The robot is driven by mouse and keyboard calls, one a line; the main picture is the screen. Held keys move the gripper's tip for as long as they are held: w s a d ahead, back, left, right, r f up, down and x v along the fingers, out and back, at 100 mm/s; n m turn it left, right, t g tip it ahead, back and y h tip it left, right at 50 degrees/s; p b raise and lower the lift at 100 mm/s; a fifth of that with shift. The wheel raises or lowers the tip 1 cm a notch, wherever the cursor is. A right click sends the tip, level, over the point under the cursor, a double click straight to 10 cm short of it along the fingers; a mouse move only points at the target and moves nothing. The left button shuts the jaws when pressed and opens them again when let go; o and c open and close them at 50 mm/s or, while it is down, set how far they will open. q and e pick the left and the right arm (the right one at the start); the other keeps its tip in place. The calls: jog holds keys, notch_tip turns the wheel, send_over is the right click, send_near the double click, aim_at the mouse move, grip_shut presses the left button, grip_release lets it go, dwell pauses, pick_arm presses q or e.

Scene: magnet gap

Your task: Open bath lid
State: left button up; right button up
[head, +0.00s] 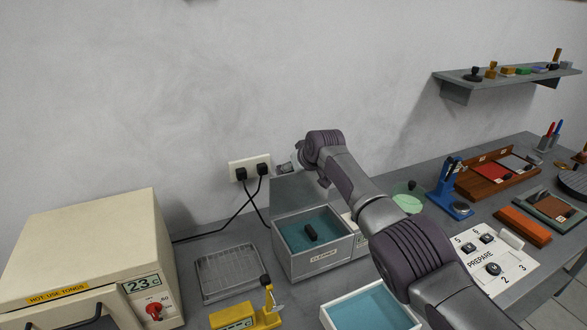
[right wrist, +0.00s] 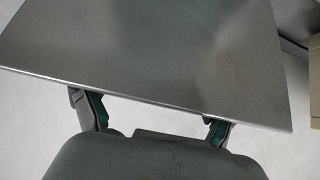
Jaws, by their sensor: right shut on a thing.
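The bath (head: 317,265) is a grey metal box with a front label, teal inside, with a small black block (head: 311,231) in it. Its grey lid (head: 298,195) stands raised at the back of the box, so the inside shows. My right gripper (head: 288,169) is at the lid's upper edge, partly hidden behind my wrist. My left gripper is not in view.
A cream oven (head: 90,245) stands at the left, with a wire tray (head: 228,273) and a yellow device (head: 245,315) beside it. A wall socket (head: 249,170) with cords is behind the bath. A white-rimmed teal tray (head: 368,308) lies in front.

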jog(key=shift+w+f, duration=0.15)
jog(key=shift+f, duration=0.25)
jog(key=o, duration=1.2)
jog(key=shift+o, duration=1.1)
jog(key=shift+w, duration=0.1)
jog(key=v, duration=1.1)
jog(key=shift+r, duration=0.25)
